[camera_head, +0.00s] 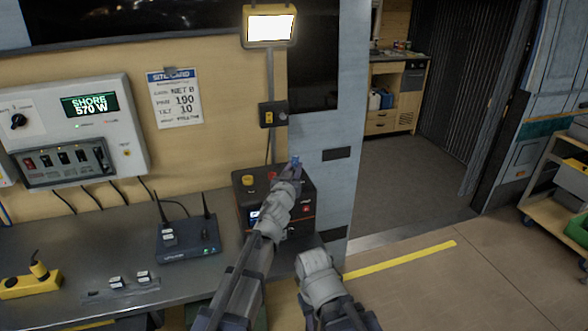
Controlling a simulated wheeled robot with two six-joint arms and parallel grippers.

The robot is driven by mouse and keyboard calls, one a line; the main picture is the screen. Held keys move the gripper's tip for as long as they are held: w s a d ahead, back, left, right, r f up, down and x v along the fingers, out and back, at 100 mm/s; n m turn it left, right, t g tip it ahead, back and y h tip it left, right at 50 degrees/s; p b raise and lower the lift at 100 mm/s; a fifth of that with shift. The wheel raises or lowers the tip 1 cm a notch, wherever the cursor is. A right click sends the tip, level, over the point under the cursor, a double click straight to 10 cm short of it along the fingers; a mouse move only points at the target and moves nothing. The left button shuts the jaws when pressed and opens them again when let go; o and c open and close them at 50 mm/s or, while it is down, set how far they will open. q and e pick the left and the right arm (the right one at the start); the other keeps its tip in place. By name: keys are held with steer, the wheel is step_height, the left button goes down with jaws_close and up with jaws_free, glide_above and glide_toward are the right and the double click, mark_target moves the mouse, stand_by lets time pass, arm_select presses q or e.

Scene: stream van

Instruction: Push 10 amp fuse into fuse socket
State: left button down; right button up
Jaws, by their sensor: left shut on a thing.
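My left gripper (294,165) is raised in front of the black box at the end of the bench. It is shut on a small blue piece (296,159), seen at its tip, which may be the 10 amp fuse; its marking is too small to read. My left arm and gripper hide part of the black box (246,205). I cannot make out the fuse socket for certain. My right arm shows at the bottom middle, but its gripper is not in view.
A white power panel (133,110) with a switch row hangs at the left. A router (190,247) with two antennas stands on the grey bench (55,255). A small switch box (273,114) sits below the lit lamp (270,27). Open floor (440,285) lies right.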

arm_select(q)
steer(key=shift+f+b, duration=0.45)
steer(key=shift+f, duration=0.05)
steer(key=c, duration=0.6)
jaws_free()
steer(key=shift+s, duration=0.1)
steer(key=v, duration=0.7)
steer(key=shift+s, duration=0.4)
